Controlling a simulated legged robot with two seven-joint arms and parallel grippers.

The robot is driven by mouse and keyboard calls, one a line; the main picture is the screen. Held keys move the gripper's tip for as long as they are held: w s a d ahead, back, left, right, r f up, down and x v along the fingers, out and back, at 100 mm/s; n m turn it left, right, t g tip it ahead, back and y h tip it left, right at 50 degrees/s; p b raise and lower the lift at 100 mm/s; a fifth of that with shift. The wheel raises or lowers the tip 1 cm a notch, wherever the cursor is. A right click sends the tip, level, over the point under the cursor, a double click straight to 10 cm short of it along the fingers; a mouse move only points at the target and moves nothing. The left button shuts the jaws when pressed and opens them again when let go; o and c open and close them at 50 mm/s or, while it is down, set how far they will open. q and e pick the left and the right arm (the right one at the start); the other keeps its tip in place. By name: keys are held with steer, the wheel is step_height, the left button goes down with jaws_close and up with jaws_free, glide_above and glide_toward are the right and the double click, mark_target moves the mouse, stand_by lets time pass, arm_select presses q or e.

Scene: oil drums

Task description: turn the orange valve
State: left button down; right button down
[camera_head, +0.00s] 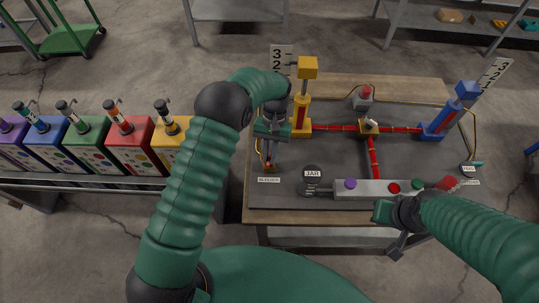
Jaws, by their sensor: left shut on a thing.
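The orange valve (268,168) is a small part at the left side of the dark panel on the workbench, just above a small white label. My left arm reaches over it from the left. My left gripper (269,153) points down at the valve and is shut on it; the gripper hides most of the valve, so its angle cannot be read. My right gripper (381,211) is at the bench's front edge, below the grey button box. Whether its fingers are open or shut is unclear.
The panel (330,152) carries red pipes, a yellow post (302,100), a blue post (449,112) and a grey button box (375,190).

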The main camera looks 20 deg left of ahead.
arm_select(q)
steer(key=shift+w+r+n, duration=0.15)
steer(key=shift+w+n, duration=0.1)
steer(key=shift+n, duration=0.15)
steer(key=c, duration=1.8)
jaws_free()
steer(key=o, duration=0.3)
steer(key=shift+w+r, duration=0.1)
steer(key=shift+r, duration=0.1)
steer(key=v, duration=0.8)
steer(key=b+v, duration=0.1)
steer(key=v, duration=0.7)
steer(key=shift+a, duration=0.25)
